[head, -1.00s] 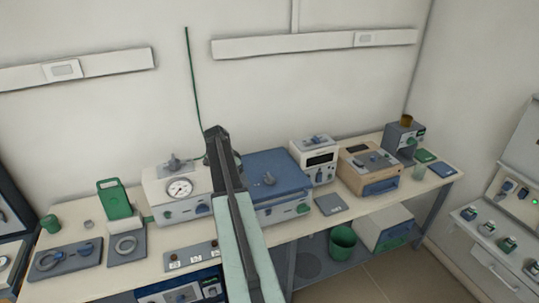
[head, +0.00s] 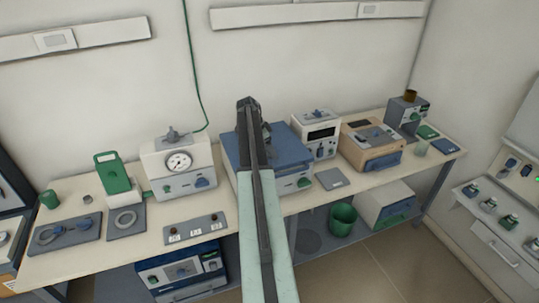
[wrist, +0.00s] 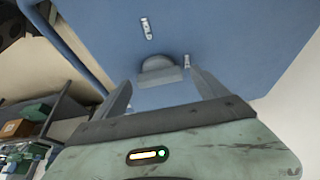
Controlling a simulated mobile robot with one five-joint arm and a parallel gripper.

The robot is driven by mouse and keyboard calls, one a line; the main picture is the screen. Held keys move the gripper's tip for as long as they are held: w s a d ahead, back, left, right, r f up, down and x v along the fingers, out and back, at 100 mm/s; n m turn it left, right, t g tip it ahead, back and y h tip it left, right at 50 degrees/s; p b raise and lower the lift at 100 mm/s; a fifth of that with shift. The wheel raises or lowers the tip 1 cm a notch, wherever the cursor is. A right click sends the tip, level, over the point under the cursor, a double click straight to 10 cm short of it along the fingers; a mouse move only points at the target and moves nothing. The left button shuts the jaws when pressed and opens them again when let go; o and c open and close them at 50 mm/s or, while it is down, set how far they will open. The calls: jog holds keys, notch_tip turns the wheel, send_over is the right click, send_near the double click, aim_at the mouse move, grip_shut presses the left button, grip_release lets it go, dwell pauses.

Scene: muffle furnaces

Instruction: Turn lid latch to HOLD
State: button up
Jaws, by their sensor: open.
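The blue lid (head: 288,142) tops a pale boxy unit on the bench, partly hidden behind my arm. In the wrist view the lid (wrist: 225,30) fills the upper part. A grey rounded latch knob (wrist: 158,66) shows on it, with a HOLD label (wrist: 147,28) beyond and a second small label (wrist: 187,62) to its right, too small to read. My gripper (wrist: 157,84) is open, its two fingers apart either side of the knob's near part; contact cannot be told. In the head view my gripper (head: 252,108) is over the lid and hides the latch.
A white unit with a round gauge (head: 179,161) stands left of the lid, and a white unit with a dark display (head: 320,133) stands right. A tan unit (head: 371,144) is further right. A grey switch strip (head: 195,230) lies at the bench's front. A green bin (head: 342,217) is below.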

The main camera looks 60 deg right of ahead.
jog(key=c, duration=1.4)
jog(key=n, duration=0.2)
jog(key=n+t, duration=0.1)
jog(key=shift+s+a+n+h, duration=0.1)
jog(key=shift+s+n+h, duration=0.1)
jog(key=shift+n+h, duration=0.2)
jog(key=n+t, duration=0.2)
jog(key=n, duration=0.3)
jog(key=shift+s, duration=0.1)
jog(key=n+t, duration=0.1)
jog(key=n, duration=0.1)
jog(key=n+t, duration=0.1)
jog(key=n, duration=0.2)
jog(key=shift+y, duration=0.4)
jog(key=shift+s+n+t+y, duration=0.1)
jog(key=shift+n+t+y, duration=0.45)
jog(key=shift+n, duration=1.65)
